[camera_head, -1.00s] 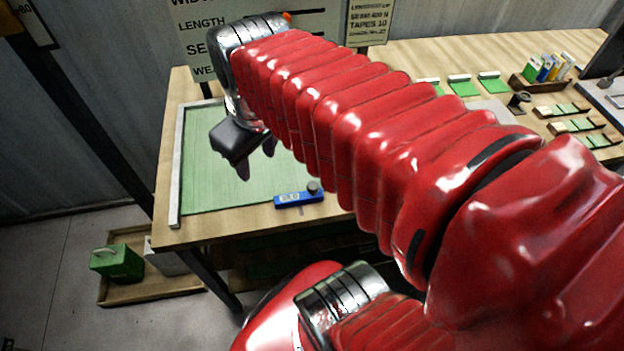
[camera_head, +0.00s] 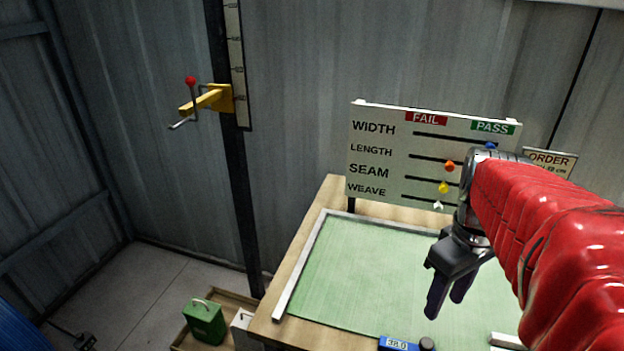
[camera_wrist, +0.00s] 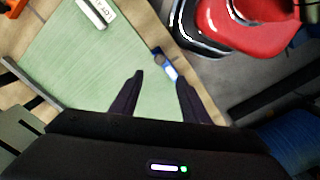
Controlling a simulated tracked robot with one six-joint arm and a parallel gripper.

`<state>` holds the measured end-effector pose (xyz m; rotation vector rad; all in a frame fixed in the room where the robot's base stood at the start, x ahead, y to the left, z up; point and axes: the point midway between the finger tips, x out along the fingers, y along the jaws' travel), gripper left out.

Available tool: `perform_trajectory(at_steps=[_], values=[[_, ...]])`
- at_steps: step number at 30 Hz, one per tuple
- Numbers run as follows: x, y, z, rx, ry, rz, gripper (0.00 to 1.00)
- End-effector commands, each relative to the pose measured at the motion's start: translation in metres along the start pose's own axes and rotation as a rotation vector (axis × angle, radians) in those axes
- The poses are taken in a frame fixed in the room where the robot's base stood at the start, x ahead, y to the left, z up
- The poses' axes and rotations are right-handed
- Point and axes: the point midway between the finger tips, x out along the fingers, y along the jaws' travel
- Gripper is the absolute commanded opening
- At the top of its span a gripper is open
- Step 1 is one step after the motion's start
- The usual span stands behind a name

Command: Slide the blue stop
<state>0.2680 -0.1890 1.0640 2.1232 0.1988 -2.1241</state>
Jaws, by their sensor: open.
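The blue stop (camera_head: 399,343) is partly cut off by the bottom of the head view, at the near edge of the table beside the green sheet (camera_head: 350,265). It has a pale number readout and a dark round knob. In the wrist view the blue stop (camera_wrist: 166,66) lies just beyond and between my fingertips in the picture. My gripper (camera_head: 446,302) is open and empty above the green sheet, fingers pointing down. Its two dark fingers also show in the wrist view (camera_wrist: 160,80). I see no contact with the stop.
A sign board (camera_head: 430,155) with coloured sliders stands behind the table. A yellow bracket (camera_head: 208,102) with a red-knobbed crank sits on a dark post at left. A green weight (camera_head: 206,325) stands in a floor tray.

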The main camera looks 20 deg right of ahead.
Motion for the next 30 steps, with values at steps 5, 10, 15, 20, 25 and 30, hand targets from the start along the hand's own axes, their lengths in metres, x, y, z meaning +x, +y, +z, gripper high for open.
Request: perform_trajectory(at_steps=[5,10,15,20,25,30], values=[[0.009,0.0,0.0,0.0,-0.001,-0.001,0.42],[0.029,-0.001,0.0,0.0,-0.002,-0.003,0.42],[0.056,-0.001,0.0,0.0,-0.003,-0.003,0.42],[0.08,-0.001,0.0,-0.001,-0.003,-0.003,0.42],[0.106,-0.001,0.0,-0.001,-0.003,-0.003,0.42],[0.127,-0.001,0.0,0.0,-0.002,-0.002,0.42]])
